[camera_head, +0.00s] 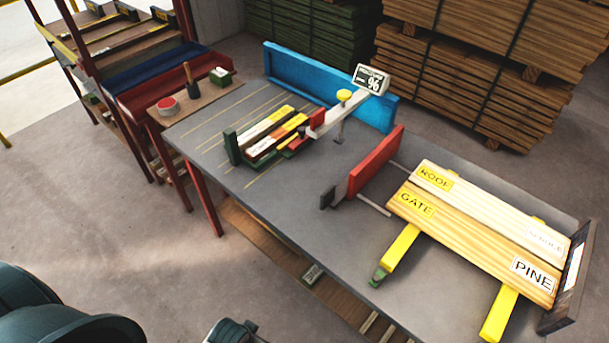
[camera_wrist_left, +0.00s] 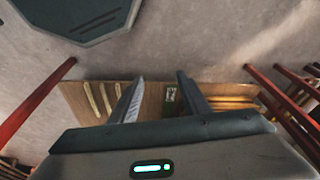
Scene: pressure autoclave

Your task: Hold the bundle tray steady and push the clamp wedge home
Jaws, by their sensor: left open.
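The bundle tray (camera_head: 231,148) has dark green ends and holds several short boards with yellow, orange and white markings; it stands on the grey bench in the head view. At its right end are red and dark green blocks (camera_head: 297,143), beside a light grey clamp arm (camera_head: 335,116) with a yellow knob. I cannot tell which piece is the clamp wedge. My left gripper (camera_wrist_left: 158,85) is open and empty in the left wrist view, pointing down over the low wooden shelf, away from the tray. My right gripper is not in view.
The grey bench (camera_head: 225,165) has a blue back rail (camera_head: 285,70). A red upright plate (camera_head: 375,162) and long labelled boards (camera_head: 480,225) on yellow bars fill its right side. A small side table (camera_head: 195,95) stands left. The bench's front left is clear.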

